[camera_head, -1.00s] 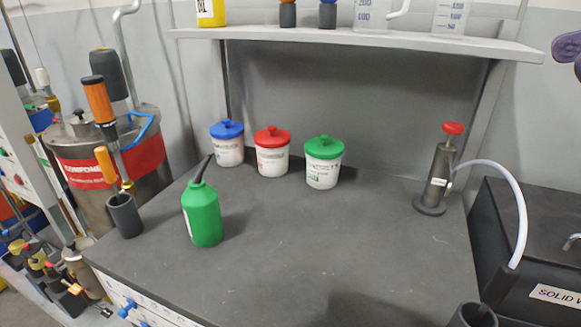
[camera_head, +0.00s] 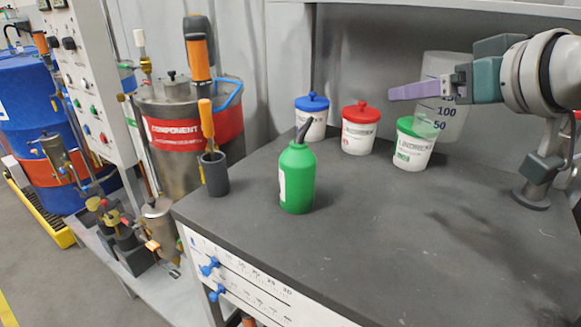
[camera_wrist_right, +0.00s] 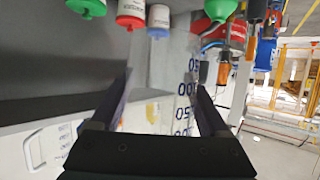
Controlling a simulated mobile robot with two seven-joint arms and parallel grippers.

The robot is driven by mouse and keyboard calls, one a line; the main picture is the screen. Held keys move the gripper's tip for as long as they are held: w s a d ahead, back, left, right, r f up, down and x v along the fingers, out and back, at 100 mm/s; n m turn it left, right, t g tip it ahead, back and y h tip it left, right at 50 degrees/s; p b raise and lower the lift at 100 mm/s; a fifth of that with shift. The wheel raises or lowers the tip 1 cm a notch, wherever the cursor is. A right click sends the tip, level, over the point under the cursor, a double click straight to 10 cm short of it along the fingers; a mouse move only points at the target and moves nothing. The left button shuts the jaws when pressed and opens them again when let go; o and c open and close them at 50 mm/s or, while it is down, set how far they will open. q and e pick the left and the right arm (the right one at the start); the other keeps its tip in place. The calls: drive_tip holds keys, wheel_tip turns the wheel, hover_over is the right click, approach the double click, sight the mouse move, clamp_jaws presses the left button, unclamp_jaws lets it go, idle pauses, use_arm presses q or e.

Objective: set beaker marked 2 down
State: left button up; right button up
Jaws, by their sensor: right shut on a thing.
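A clear beaker (camera_head: 440,66) with dark graduation marks such as 50 and 100 is up in the air at the right in the head view. My right gripper (camera_head: 412,91) has its purple fingers across the beaker's side and is shut on it. The beaker looks upright, and part of it hides behind the fingers. In the right wrist view the marks of the beaker (camera_wrist_right: 187,90) show between the two fingers of the gripper (camera_wrist_right: 163,85). I cannot make out a 2 on it. My left gripper is not in view.
The dark bench top (camera_head: 390,230) has free room in front. A green bottle (camera_head: 297,180), a grey holder (camera_head: 213,175) and tubs with blue (camera_head: 312,104), red (camera_head: 361,112) and green (camera_head: 416,128) lids stand on it. A shelf (camera_head: 400,12) runs above.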

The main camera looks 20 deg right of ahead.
drive_tip(key=shift+m+h, duration=0.4)
drive_tip(key=shift+h, duration=0.1)
drive_tip(key=f+b, duration=0.1)
drive_tip(key=f, duration=0.5)
drive_tip(key=a+f+b, duration=0.1)
drive_tip(key=f+b, duration=0.1)
drive_tip(key=f, duration=0.4)
drive_tip(key=w+f+b, duration=0.1)
drive_tip(key=f+b, duration=0.1)
drive_tip(key=f, duration=0.4)
drive_tip(key=shift+w+a, duration=0.1)
drive_tip(key=shift+a, duration=0.1)
drive_tip(key=shift+f+b, duration=1.1)
drive_tip(key=shift+f, duration=1.25)
drive_tip(key=shift+f, duration=0.1)
drive_tip(key=shift+f, duration=0.15)
drive_tip(key=o, duration=1.3)
drive_tip(key=shift+o, duration=0.2)
